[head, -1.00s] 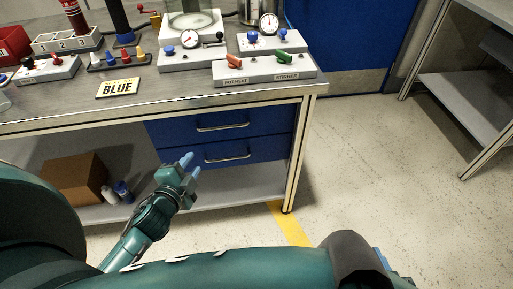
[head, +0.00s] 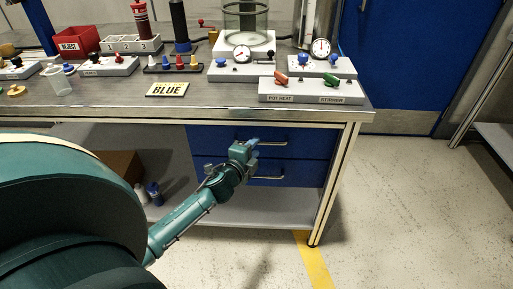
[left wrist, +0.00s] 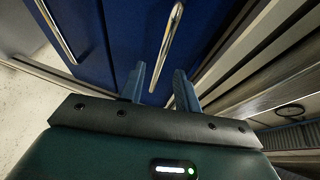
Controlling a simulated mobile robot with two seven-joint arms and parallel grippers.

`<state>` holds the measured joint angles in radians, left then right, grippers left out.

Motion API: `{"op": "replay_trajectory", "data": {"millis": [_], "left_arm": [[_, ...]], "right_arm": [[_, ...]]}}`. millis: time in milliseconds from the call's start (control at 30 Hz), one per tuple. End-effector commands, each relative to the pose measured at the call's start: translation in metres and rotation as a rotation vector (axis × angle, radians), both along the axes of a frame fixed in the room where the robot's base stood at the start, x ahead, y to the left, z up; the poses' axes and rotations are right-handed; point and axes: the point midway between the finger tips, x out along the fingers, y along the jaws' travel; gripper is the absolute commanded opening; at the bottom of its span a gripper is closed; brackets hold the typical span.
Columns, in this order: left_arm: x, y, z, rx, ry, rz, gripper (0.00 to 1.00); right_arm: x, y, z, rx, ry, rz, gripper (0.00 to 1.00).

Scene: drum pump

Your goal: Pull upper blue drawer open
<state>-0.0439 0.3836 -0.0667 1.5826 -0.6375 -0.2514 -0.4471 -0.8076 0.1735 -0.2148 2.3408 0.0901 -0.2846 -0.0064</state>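The upper blue drawer (head: 308,141) sits under the bench top and looks shut, with a metal bar handle (head: 274,143). My left gripper (head: 252,145) is in front of this drawer, at the left end of the handle. In the left wrist view the left gripper (left wrist: 159,88) is open, its two blue fingers apart. The upper handle (left wrist: 170,42) runs toward the gap between the fingertips there; I cannot tell if they touch it. The fingers hide part of the handle in the head view. My right gripper is out of view.
The lower blue drawer (head: 305,174), also shut, lies just below with its own handle (head: 268,178). A cardboard box (head: 122,166) is on the lower shelf. Floor at right is clear.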

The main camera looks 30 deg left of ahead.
Motion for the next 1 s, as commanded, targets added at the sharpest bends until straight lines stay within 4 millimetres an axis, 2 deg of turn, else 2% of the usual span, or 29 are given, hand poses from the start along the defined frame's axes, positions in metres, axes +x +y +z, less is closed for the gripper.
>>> {"op": "replay_trajectory", "data": {"millis": [100, 200, 533, 900, 1000], "left_arm": [[0.014, 0.002, -0.004, 0.0, 0.0, -0.001, 0.33], [0.02, 0.003, -0.005, 0.0, 0.0, -0.001, 0.33], [0.022, 0.003, -0.004, -0.001, 0.0, -0.001, 0.32], [0.022, 0.003, -0.005, -0.001, 0.0, -0.001, 0.01], [0.022, 0.003, -0.005, -0.001, 0.0, -0.001, 0.0]], "right_arm": [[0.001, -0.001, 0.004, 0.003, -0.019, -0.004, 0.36], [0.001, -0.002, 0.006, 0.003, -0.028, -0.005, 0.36], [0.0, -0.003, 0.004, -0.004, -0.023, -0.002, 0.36], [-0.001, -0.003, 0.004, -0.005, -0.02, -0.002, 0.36], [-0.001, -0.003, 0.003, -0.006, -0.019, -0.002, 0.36]]}}
